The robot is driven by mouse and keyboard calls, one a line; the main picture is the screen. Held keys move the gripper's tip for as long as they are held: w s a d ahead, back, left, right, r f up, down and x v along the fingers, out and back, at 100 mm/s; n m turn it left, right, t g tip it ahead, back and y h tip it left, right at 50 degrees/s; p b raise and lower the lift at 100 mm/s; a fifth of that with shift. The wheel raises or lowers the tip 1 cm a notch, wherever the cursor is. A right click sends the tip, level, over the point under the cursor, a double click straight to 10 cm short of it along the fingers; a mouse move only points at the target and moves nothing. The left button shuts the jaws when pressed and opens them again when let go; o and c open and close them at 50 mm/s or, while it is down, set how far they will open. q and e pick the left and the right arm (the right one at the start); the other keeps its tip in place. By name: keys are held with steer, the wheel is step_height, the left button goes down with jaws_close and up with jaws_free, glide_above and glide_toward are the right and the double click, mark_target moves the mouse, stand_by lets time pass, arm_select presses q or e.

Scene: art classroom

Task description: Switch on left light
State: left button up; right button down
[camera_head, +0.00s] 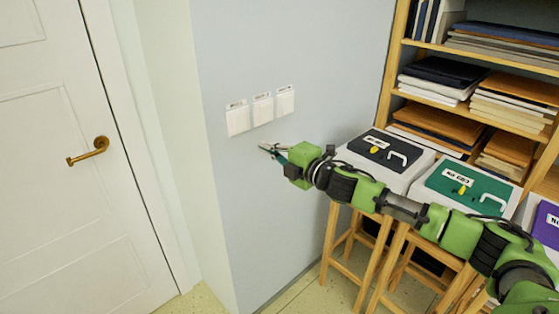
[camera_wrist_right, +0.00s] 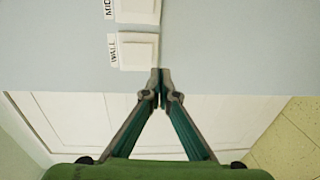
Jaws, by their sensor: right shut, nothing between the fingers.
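Three white light switches sit in a row on the pale blue wall: a left one (camera_head: 238,121), a middle one (camera_head: 263,111) and a right one (camera_head: 285,103). Their labels are too small to read in the head view. The wrist view shows the switch labelled WALL (camera_wrist_right: 138,52), nearest the door, and part of the one labelled MID (camera_wrist_right: 137,11); the third is out of that view. My right gripper (camera_head: 265,148) is shut and empty, below the row in the head view. In the wrist view its fingertips (camera_wrist_right: 160,74) appear just beside the WALL switch's lower right corner; contact cannot be told. My left gripper is not in view.
A white door (camera_head: 50,200) with a brass handle (camera_head: 88,152) stands at the left. Wooden stools carry a black-topped box (camera_head: 420,160), a green-topped box (camera_head: 428,185) and a purple one (camera_head: 548,222) at the right. Shelves (camera_head: 392,70) stand behind. Wall around the switches is clear.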

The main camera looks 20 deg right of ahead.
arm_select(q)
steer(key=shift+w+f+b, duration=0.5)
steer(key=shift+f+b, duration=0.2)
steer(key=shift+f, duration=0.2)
arm_select(e)
steer(key=v, duration=0.5)
steer(key=shift+f, duration=0.3)
